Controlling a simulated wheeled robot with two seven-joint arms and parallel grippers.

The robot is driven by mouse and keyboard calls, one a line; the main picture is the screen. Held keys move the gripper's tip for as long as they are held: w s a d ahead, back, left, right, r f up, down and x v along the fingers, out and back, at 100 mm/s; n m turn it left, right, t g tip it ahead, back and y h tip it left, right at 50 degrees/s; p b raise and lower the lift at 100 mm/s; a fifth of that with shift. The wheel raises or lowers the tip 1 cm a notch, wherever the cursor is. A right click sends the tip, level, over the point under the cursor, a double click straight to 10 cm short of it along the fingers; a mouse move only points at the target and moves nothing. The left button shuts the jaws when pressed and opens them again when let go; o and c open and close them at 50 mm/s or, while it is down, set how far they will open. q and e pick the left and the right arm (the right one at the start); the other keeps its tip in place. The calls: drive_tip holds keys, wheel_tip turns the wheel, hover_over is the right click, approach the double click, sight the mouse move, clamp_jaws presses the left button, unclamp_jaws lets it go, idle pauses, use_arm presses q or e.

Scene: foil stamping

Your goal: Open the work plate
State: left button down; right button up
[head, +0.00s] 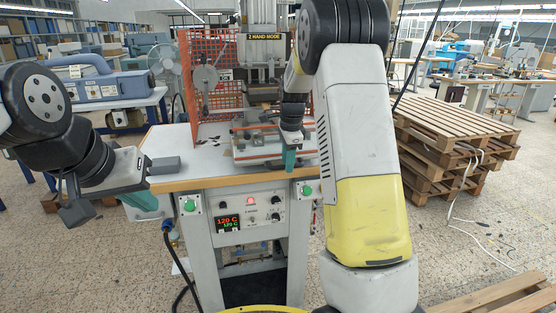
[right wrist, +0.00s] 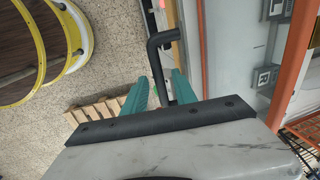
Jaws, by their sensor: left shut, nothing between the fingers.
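The work plate (head: 250,153) is a light plate assembly with orange strips, low on the hot foil stamping press (head: 262,60) in the head view. My right gripper (head: 290,163) is at the plate's front, covering part of it. In the right wrist view its two teal fingers (right wrist: 160,90) stand apart. A black bent bar (right wrist: 161,38), looking like a handle, reaches down between them; whether it touches a finger I cannot tell. My left gripper (head: 146,203) is shut and empty, left of the press table, away from the plate.
The press stands on a table (head: 172,172) with a control panel (head: 243,219) on its front. An orange mesh guard (head: 198,75) rises at its left. Stacked pallets (head: 450,140) stand at the right. The tiled floor at left is mostly clear.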

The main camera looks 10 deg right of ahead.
drive_tip(key=shift+r, duration=0.1)
wheel_tip(320, 180, up, 8)
drive_tip(key=s, duration=0.1)
drive_tip(key=shift+s+f, duration=0.2)
drive_tip(key=shift+f, duration=0.05)
idle(0.4)
drive_tip(key=s+a+r+n+t+y, duration=0.1)
drive_tip(key=s+a+r+n+t, duration=0.1)
drive_tip(key=s+n, duration=0.7)
drive_tip(key=s+a+r+n+t+y, duration=0.1)
drive_tip(key=s+n, duration=0.8)
drive_tip(key=s, duration=1.3)
drive_tip(key=shift+s+a+r+t, duration=0.35)
drive_tip(key=shift+a+r+t, duration=0.15)
drive_tip(key=shift+a+r, duration=0.3)
